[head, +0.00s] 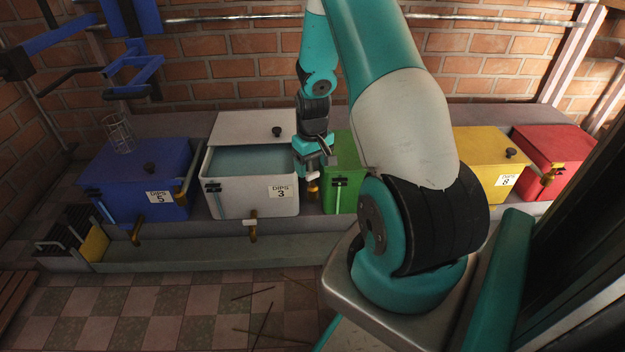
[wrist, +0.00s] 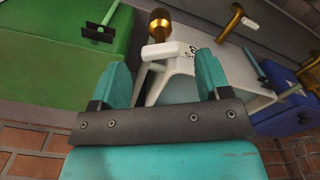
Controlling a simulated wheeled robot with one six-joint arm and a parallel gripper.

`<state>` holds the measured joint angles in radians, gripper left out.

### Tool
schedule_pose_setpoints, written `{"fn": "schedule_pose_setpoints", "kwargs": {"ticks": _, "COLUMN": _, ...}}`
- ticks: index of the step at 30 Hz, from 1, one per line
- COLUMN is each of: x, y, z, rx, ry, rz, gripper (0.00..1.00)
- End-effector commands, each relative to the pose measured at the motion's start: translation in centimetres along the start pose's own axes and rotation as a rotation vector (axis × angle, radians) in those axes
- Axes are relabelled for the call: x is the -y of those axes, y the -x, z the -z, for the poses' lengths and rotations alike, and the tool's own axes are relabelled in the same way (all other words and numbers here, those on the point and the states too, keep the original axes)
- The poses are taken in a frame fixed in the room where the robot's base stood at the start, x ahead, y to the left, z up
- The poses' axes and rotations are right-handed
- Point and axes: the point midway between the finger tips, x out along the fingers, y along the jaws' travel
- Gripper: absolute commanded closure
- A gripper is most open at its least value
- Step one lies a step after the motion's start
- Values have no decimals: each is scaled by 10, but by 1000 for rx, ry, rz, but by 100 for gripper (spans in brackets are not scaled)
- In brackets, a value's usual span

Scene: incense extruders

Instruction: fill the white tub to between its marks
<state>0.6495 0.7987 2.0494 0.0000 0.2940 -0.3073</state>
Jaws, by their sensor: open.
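The white tub (head: 232,204), labelled DIPS 3, stands between the blue and green tubs. Its lid (head: 250,128) is pushed back, and blue-green liquid (head: 255,161) shows inside. A sight tube with dark marks (head: 213,187) is on its front left; the level against the marks is too small to read. A white handle (wrist: 178,49) with a brass fitting (wrist: 158,27) is at the tub's right front side. My gripper (head: 312,167) is open there. In the wrist view its fingers (wrist: 165,75) stand either side of the white handle; contact cannot be told.
A blue tub (head: 130,180) is to the left; green (head: 343,160), yellow (head: 490,160) and red (head: 560,150) tubs are to the right. Thin sticks (head: 263,318) lie on the floor.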

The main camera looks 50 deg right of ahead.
Motion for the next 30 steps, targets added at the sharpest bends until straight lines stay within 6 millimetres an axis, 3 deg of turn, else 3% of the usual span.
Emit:
{"fn": "schedule_pose_setpoints", "kwargs": {"ticks": 1, "x": 0, "y": -12, "z": 0, "rx": 0, "ry": 0, "rz": 0, "gripper": 30}}
{"fn": "schedule_pose_setpoints", "kwargs": {"ticks": 5, "x": 0, "y": -22, "z": 0, "rx": -1, "ry": 0, "rz": 0, "gripper": 30}}
{"fn": "schedule_pose_setpoints", "kwargs": {"ticks": 16, "x": 0, "y": -26, "z": 0, "rx": -1, "ry": 0, "rz": 0, "gripper": 30}}
{"fn": "schedule_pose_setpoints", "kwargs": {"ticks": 23, "x": 0, "y": -26, "z": 0, "rx": -1, "ry": 0, "rz": 0, "gripper": 79}}
{"fn": "schedule_pose_setpoints", "kwargs": {"ticks": 30, "x": 0, "y": -24, "z": 0, "rx": 0, "ry": -16, "rz": 0, "gripper": 79}}
